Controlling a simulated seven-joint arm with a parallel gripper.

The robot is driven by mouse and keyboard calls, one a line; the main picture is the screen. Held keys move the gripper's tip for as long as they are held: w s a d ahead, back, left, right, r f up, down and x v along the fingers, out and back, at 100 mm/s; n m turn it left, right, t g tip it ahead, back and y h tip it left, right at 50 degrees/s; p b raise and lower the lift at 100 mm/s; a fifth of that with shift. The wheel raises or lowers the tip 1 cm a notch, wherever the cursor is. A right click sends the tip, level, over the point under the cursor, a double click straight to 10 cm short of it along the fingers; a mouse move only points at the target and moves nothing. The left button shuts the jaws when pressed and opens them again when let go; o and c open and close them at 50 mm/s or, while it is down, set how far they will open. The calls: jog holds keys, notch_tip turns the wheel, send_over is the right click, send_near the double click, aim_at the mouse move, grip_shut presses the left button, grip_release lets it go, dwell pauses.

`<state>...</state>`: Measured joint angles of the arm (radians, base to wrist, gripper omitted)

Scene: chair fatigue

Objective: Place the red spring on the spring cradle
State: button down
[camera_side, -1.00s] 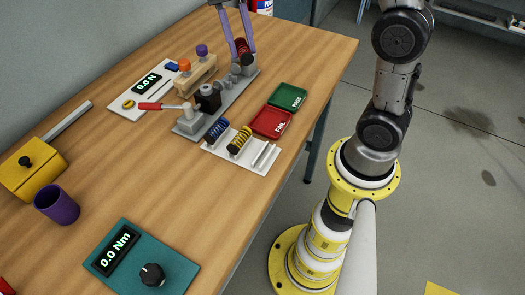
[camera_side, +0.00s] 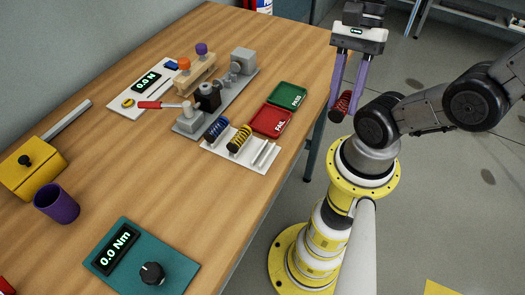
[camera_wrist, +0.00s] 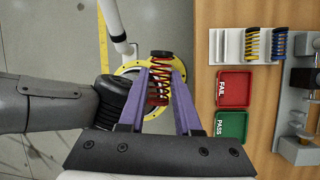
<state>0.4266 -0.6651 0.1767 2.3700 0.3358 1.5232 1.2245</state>
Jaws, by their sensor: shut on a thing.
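My gripper (camera_side: 345,101) is shut on the red spring (camera_side: 342,106), which has dark end caps. It holds the spring in the air beyond the table's right edge, near my own base. In the wrist view the spring (camera_wrist: 159,85) sits between the two purple fingers. The white spring cradle (camera_side: 262,155) lies on the table near its right edge. A blue spring (camera_side: 216,129) and a yellow spring (camera_side: 240,139) rest in its left part. Its right part is empty, with bare ridges. The cradle (camera_wrist: 231,46) also shows at the top right of the wrist view.
A red FAIL tray (camera_side: 271,122) and a green PASS tray (camera_side: 288,95) lie just beyond the cradle. A grey test fixture with a red-handled lever (camera_side: 160,106) stands to its left. A purple cup (camera_side: 57,204) and teal torque meter (camera_side: 140,263) are nearer the front.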

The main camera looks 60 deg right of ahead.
jog(key=shift+w, duration=0.1)
dwell(0.3)
jog(key=w+a+f, duration=0.2)
jog(key=w+f, duration=0.1)
jog(key=w, duration=0.1)
jog(key=w+a+f, duration=0.2)
jog(key=w+f, duration=0.1)
jog(key=w+a+f, duration=0.1)
jog(key=w+f, duration=0.2)
jog(key=w, duration=0.1)
jog(key=shift+w+a, duration=0.35)
jog(key=shift+a, duration=0.05)
jog(key=f, duration=0.2)
jog(key=shift+w+a+f, duration=0.2)
jog(key=shift+w+f, duration=0.1)
jog(key=shift+f, duration=0.45)
jog(key=shift+f, duration=0.4)
jog(key=c, duration=0.6)
grip_release()
jog(key=shift+w+r, duration=0.1)
jog(key=shift+r, duration=0.05)
